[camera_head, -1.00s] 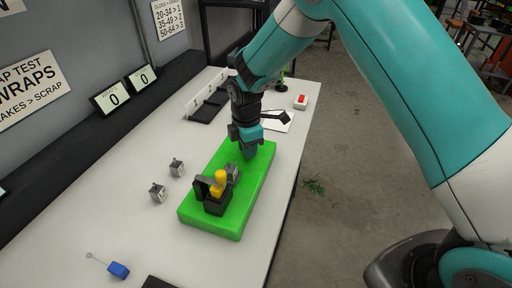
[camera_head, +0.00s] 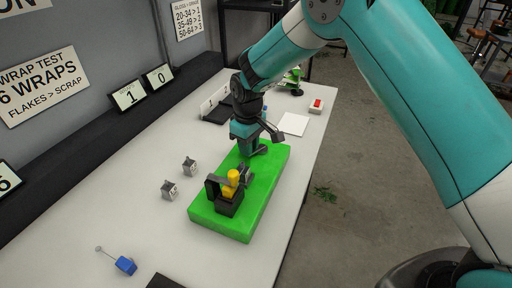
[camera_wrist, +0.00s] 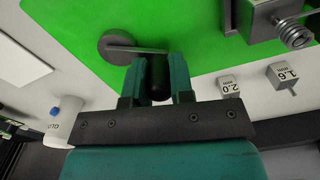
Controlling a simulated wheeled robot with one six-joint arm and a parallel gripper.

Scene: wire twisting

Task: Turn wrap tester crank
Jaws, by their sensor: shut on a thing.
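The wrap tester stands on a bright green base (camera_head: 225,222) on the white bench. Its near end has a black block with a yellow knob (camera_head: 233,177). In the wrist view, the crank's round dark hub (camera_wrist: 117,48) lies on the green, with a thin arm reaching to my fingers. My gripper (camera_head: 252,150) is over the far part of the base. In the wrist view my gripper (camera_wrist: 157,78) is shut on the dark crank handle, which sits between the two teal fingers. A grey block with a coiled wire (camera_wrist: 297,35) shows at upper right.
Two small grey blocks (camera_head: 169,190) stand left of the base. A red-topped white box (camera_head: 316,106) and a white sheet (camera_head: 293,124) lie beyond. The counter displays (camera_head: 127,95) read 1 and 0.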

